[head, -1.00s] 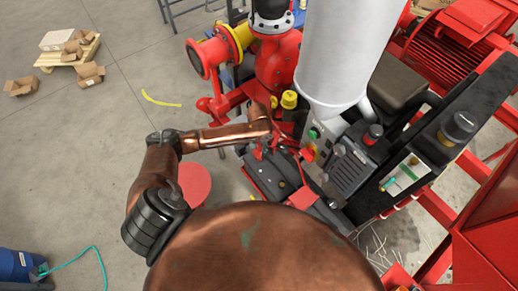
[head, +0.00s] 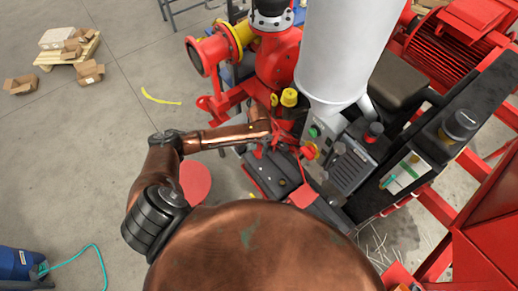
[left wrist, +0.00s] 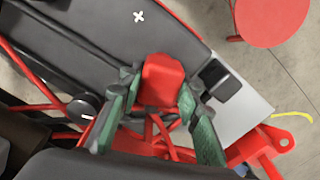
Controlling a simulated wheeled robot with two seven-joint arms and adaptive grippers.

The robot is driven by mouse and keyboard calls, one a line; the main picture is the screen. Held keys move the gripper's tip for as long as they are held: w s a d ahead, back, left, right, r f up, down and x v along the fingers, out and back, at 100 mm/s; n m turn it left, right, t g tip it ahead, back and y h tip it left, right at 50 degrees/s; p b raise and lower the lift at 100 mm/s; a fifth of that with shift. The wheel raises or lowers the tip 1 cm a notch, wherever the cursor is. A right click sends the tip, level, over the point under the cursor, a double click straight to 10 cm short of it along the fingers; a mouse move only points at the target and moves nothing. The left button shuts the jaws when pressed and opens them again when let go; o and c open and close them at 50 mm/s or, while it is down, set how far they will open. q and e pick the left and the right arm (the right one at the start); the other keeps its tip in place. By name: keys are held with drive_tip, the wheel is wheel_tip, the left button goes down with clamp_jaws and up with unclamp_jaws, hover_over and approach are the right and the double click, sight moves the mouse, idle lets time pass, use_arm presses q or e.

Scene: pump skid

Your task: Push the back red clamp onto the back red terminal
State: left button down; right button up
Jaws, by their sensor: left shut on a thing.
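In the left wrist view, the red clamp (left wrist: 163,80) is between the green-padded fingers of my left gripper (left wrist: 158,98), which is shut on it. Red cable strands run from the clamp back toward the wrist. The clamp is over or beside the edge of the dark battery (left wrist: 65,35), which has white plus and minus marks. In the head view, my left gripper (head: 268,141) is at the far end of the battery (head: 264,178). The back red terminal cannot be made out, so contact with the clamp is unclear. My right gripper is not in view.
A grey control box (head: 352,170) with a red knob stands right of the battery. A white cylinder (head: 345,50) and red pump piping (head: 278,60) rise behind. A round red stool (head: 195,183) stands on the floor left.

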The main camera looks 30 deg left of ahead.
use_arm(q)
drive_tip(key=shift+f, duration=0.1)
drive_tip(key=c, duration=1.3)
unclamp_jaws()
wheel_tip(320, 180, up, 12)
